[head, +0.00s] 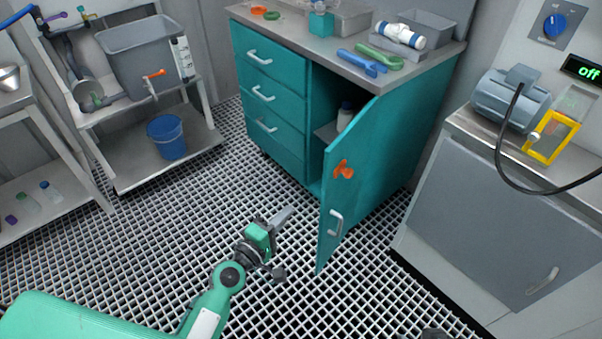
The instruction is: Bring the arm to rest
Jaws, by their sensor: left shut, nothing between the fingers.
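My left arm comes in from the lower left, green with dark joints. Its gripper (288,213) is over the grating floor, just left of the open teal cabinet door (333,205). Its fingers are together with nothing between them. The gripper looks apart from the door, though the exact gap is hard to tell.
The teal cabinet (270,95) has its door swung open, with a bottle (345,117) inside. Wrenches (362,62) lie on top. A grey cabinet (490,215) stands at right, a shelf with a blue bucket (167,137) at left. The grating floor (150,235) is clear.

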